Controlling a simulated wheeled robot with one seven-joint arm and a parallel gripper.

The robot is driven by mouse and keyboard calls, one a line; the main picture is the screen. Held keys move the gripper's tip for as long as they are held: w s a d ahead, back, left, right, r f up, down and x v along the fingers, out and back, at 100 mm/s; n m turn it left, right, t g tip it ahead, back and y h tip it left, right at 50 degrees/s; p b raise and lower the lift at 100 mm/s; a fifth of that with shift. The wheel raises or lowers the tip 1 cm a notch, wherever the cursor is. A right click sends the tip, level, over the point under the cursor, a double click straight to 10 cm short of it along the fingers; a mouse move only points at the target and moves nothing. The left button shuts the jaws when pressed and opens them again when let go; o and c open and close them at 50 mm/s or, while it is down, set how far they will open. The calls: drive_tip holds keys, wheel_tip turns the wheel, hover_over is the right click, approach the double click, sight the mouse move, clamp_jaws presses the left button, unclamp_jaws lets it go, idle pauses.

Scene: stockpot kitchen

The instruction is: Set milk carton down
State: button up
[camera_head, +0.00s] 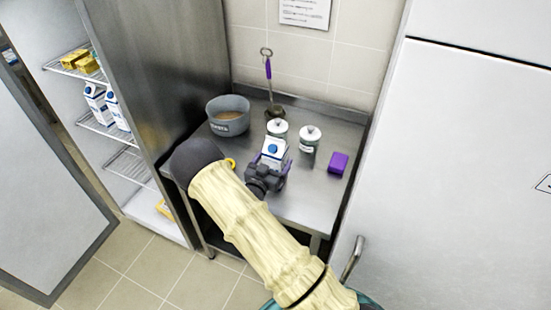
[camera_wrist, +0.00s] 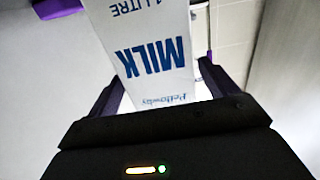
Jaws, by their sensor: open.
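A white milk carton with a blue cap (camera_head: 272,150) stands on the steel counter (camera_head: 318,192), in front of two lidded jars. My gripper (camera_head: 270,172) is around the carton from the near side, with its jaws open. In the wrist view the carton (camera_wrist: 148,50) shows its blue MILK lettering upside down. The open fingers of my gripper (camera_wrist: 160,95) are on both sides of the carton's lower part in that picture. The carton's base is hidden by my gripper in the head view, so its contact with the counter cannot be seen.
Jars (camera_head: 310,139) and (camera_head: 277,129) stand behind the carton. A grey pot (camera_head: 228,115) is at the back left, a purple-handled ladle (camera_head: 268,70) at the back wall. A purple block (camera_head: 338,163) lies right. The open fridge at left holds other cartons (camera_head: 97,104). The counter's front right is clear.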

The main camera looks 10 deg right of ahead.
drive_tip(key=b+v, duration=0.2)
drive_tip(key=v, duration=0.8)
drive_tip(key=s+d+r+n+g+y, duration=0.3)
drive_tip(key=s+r+g+y, duration=0.2)
drive_tip(key=s, duration=0.5)
drive_tip(key=s+d+r+n+g+y, duration=0.4)
drive_tip(key=s+g, duration=0.3)
drive_tip(key=s, duration=0.3)
drive_tip(key=shift+r+y, duration=0.55)
drive_tip(key=shift+y, duration=0.25)
drive_tip(key=shift+w, duration=0.1)
